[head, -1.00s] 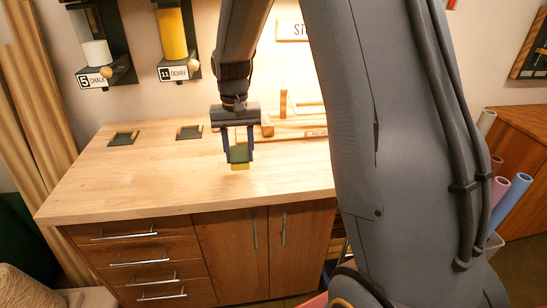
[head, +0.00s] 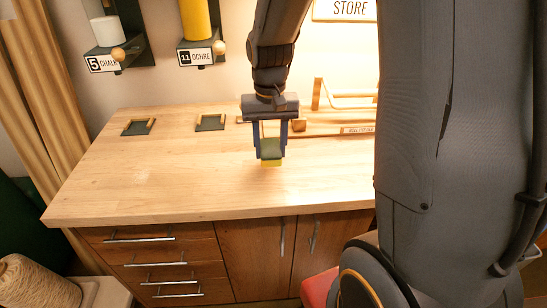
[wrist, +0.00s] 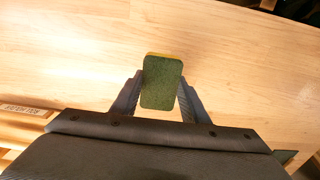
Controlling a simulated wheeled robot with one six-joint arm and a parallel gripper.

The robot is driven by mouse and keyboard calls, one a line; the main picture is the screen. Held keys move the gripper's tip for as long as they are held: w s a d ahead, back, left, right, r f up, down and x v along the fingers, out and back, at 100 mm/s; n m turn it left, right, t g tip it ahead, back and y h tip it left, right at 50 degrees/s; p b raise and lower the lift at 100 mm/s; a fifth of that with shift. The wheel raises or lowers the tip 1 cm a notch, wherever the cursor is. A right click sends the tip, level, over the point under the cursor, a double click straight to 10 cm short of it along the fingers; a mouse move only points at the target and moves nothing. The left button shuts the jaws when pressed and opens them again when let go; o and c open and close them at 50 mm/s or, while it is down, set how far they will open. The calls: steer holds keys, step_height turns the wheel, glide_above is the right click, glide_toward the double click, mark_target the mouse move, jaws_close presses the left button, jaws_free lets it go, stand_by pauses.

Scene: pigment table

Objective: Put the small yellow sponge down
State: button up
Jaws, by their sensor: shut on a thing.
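The small yellow sponge (head: 271,150) has a green face and a yellow layer that shows along its lower edge in the head view. My gripper (head: 270,152) points down with its two fingers shut on the sponge's sides. In the wrist view the sponge (wrist: 162,82) sits between the fingertips, its green face toward the camera and a yellow strip at its far edge. The sponge is over the light wooden worktop (head: 180,185), near its front half. I cannot tell whether it touches the surface.
A wooden roll holder (head: 345,128) stands behind and right of my gripper. Chalk (head: 108,32) and ochre (head: 196,20) dispensers hang on the wall. The worktop left of the sponge is clear.

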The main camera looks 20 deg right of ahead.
steer(key=shift+f+p, duration=0.35)
steer(key=shift+f, duration=1.8)
steer(key=shift+f, duration=0.1)
